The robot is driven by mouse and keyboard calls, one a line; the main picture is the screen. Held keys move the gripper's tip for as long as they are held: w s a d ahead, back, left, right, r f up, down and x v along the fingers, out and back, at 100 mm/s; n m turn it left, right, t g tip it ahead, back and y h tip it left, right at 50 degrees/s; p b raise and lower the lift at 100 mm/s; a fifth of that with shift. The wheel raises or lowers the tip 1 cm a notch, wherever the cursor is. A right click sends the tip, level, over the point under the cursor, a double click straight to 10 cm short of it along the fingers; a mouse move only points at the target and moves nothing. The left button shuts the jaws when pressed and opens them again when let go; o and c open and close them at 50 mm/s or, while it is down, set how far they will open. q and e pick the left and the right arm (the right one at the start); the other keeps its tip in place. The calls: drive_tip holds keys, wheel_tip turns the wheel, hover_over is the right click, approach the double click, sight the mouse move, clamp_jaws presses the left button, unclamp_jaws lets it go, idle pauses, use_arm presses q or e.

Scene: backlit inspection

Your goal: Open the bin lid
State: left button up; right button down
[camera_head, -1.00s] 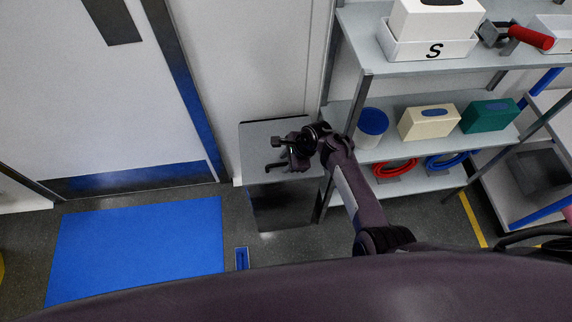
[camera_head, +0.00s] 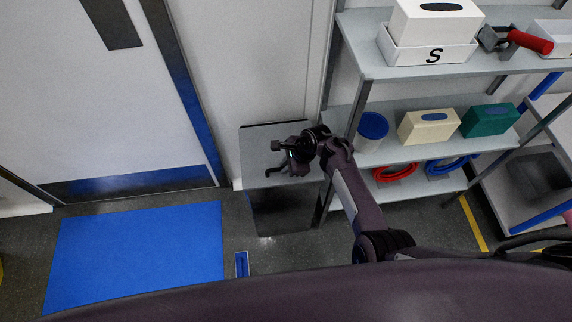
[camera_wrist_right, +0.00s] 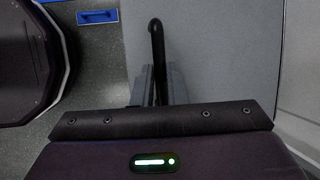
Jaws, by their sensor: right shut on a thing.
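The bin (camera_head: 282,208) is a tall box with dark sides and a flat grey lid (camera_head: 258,140), beside the shelf. The lid lies flat and looks closed. In the right wrist view the lid (camera_wrist_right: 225,60) fills the middle, with a black curved handle (camera_wrist_right: 156,38) standing on it. My right gripper (camera_head: 283,158) is over the lid; in the wrist view its fingers (camera_wrist_right: 156,80) are shut on the handle. The fingers and wrist partly hide the handle in the head view. My left gripper is not in view.
A shelf (camera_head: 375,62) with boxes, a blue-topped tub (camera_head: 372,128) and coiled cables stands close to the bin's right. A blue mat (camera_head: 135,250) lies before the door (camera_head: 130,110) at left. A small blue floor piece (camera_head: 242,263) sits at the bin's front left.

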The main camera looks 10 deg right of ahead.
drive_tip(key=shift+w+r, duration=0.2)
drive_tip(key=shift+r, duration=0.3)
drive_tip(key=w+r+g+b, duration=0.1)
drive_tip(key=w+r+g, duration=0.2)
drive_tip(key=w+r, duration=0.4)
drive_tip(key=shift+r+m+g, duration=0.4)
drive_tip(key=shift+r, duration=1.4)
drive_tip(key=shift+w+d, duration=0.1)
drive_tip(key=shift+w, duration=0.05)
